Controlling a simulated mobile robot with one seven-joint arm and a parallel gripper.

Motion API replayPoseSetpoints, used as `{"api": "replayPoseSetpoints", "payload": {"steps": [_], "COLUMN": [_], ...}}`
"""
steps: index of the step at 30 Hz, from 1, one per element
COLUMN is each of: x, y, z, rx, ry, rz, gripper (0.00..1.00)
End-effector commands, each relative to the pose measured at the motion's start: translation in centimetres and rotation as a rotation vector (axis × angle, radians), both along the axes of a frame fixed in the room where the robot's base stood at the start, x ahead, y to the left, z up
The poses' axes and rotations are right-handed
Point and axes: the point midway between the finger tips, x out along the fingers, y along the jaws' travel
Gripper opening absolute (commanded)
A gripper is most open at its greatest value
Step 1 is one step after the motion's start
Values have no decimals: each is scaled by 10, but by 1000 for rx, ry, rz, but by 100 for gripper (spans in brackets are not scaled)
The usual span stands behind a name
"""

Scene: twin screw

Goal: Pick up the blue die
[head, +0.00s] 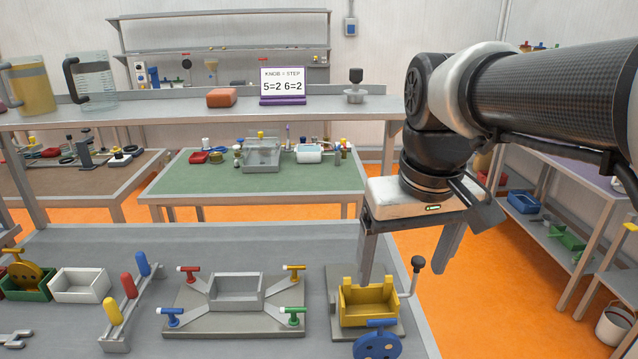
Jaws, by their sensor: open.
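The blue die (377,346) is a round disc with small holes and a short bar handle on top. It stands upright at the front of the yellow box (368,305), and the bottom edge of the picture cuts it off. I cannot tell whether it touches the box. My gripper (405,276) is open and empty, its fingers pointing down. It is above and behind the die, with its left finger in front of the view of the yellow box's back area and its right finger further right.
A black-knobbed lever (415,272) stands right of the yellow box. Left of it is a grey fixture (237,290) with several coloured T-handles. A rack of coloured pegs (127,290), a white box (80,285) and a yellow disc (25,273) in a green box (38,292) lie further left.

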Motion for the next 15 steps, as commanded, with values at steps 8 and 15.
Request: {"api": "replayPoseSetpoints", "payload": {"steps": [8, 15], "x": [52, 56], "y": [-1, -1], "z": [-39, -66], "rx": [-2, -1], "ry": [196, 221], "rz": [76, 86], "gripper": [81, 81]}}
